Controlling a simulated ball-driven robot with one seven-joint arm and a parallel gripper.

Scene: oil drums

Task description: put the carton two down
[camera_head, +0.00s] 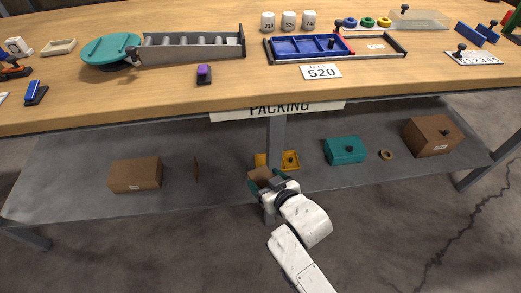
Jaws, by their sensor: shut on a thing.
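My gripper (264,181) is in front of the middle of the lower shelf (80,150), below the packing sign. Its dark teal fingers are shut on a small brown carton (261,173), which is partly hidden by the gripper. I cannot tell whether the carton touches the shelf. A larger brown carton (134,176) with a white label stands on the shelf at the left. I cannot read a number on any carton.
Yellow bins (290,160) sit just behind my gripper. A teal box (345,151) and a tan ring (386,155) lie to the right. The wooden bench top (420,78) overhangs the shelf; a post (277,135) stands mid-shelf.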

